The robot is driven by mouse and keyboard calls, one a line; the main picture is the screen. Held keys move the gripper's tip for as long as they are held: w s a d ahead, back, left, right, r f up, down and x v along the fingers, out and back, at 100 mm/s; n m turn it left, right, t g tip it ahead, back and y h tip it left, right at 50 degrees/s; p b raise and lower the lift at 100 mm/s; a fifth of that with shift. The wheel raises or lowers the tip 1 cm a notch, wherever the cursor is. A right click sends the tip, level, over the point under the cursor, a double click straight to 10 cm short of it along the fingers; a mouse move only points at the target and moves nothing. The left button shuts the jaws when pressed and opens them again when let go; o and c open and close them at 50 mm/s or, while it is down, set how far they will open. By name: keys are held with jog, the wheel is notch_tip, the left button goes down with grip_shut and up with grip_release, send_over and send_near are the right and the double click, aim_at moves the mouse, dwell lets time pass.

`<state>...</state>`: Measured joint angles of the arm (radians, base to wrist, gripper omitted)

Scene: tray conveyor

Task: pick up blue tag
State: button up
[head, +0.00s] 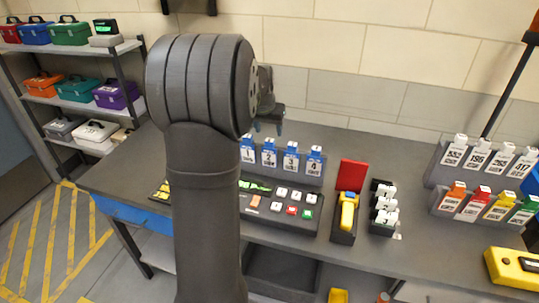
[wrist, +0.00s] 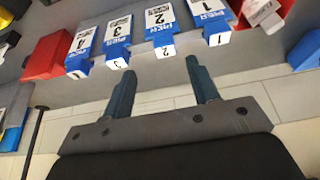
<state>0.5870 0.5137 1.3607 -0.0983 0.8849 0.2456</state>
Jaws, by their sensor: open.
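Several blue-topped tags stand in a row in a grey rack on the bench, numbered 1 (head: 247,151), 2 (head: 269,154), 3 (head: 291,158) and 4 (head: 314,161). The wrist view shows them upside down, with tag 4 (wrist: 84,42), tag 3 (wrist: 118,38), tag 2 (wrist: 160,24) and tag 1 (wrist: 212,22) from left to right. My gripper (head: 268,126) is open and empty, a little above tags 1 and 2. In the wrist view its fingertips (wrist: 160,65) point toward tag 2, whose top lies between their lines. The fingers appear apart from it.
A button panel (head: 280,205) lies in front of the tags. Another rack (head: 480,208) holds coloured bottle-like tags. Shelves with toolboxes (head: 70,33) stand left.

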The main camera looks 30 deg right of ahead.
aim_at(269, 140)
jog(key=shift+w+x, duration=0.2)
jog(key=shift+x, duration=1.45)
jog(key=shift+w+x, duration=0.2)
jog(key=shift+x, duration=1.5)
jog(key=shift+a+r, duration=0.1)
jog(key=shift+a, duration=0.05)
grip_shut()
